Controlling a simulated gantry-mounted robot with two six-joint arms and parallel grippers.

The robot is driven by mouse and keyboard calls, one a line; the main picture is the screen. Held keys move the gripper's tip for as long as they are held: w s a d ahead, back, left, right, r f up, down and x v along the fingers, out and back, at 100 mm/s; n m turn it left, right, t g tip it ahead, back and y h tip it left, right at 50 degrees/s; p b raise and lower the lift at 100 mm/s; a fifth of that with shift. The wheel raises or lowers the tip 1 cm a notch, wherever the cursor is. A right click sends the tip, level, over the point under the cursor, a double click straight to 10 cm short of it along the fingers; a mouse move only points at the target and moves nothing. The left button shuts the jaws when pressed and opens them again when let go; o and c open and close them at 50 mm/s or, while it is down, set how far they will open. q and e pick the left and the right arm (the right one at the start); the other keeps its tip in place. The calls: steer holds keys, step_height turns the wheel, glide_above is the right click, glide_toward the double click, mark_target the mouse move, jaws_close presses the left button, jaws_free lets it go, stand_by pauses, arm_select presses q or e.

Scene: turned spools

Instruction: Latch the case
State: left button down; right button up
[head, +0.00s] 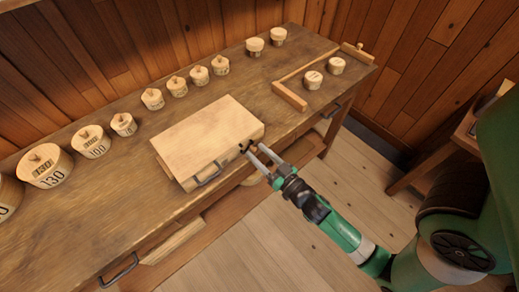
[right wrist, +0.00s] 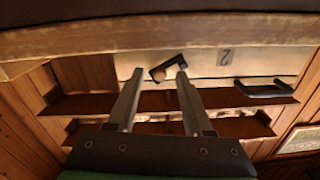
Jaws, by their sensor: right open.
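The pale wooden case (head: 207,132) lies on the bench with its lid down flat. Its dark handle (head: 209,176) is on the front face, and also shows at the right in the right wrist view (right wrist: 264,89). A small dark angled latch (head: 244,146) sits near the case's right front corner. My left gripper is out of view.
Several turned wooden spools with numbers (head: 91,141) stand along the bench left of and behind the case. Two more spools (head: 313,80) stand at the right by a wooden rail (head: 290,96). Drawer handles (head: 119,270) stick out below the bench front. The floor (head: 290,235) in front is clear.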

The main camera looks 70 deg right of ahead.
jaws_close()
steer(key=shift+r+n, duration=0.1)
steer(key=shift+n, duration=0.3)
steer(key=shift+a+r+n, duration=0.1)
steer(key=shift+r+n, duration=0.2)
steer(key=shift+n, duration=0.6)
steer(key=n, duration=0.2)
steer(key=shift+w+a+r+n+p, duration=0.15)
steer(key=shift+r+n+p, duration=0.15)
steer(key=shift+n, duration=0.1)
steer(key=shift+w+a+r+n, duration=0.15)
steer(key=shift+a+r+n, duration=0.05)
steer(key=shift+n, duration=0.95)
steer(key=shift+w+a+r+n, duration=0.1)
steer(key=shift+a+r+n, duration=0.15)
steer(key=shift+n, duration=0.95)
steer(key=shift+w+a+r+n, duration=0.15)
steer(key=shift+a+r+n, duration=0.05)
steer(key=shift+n, duration=0.95)
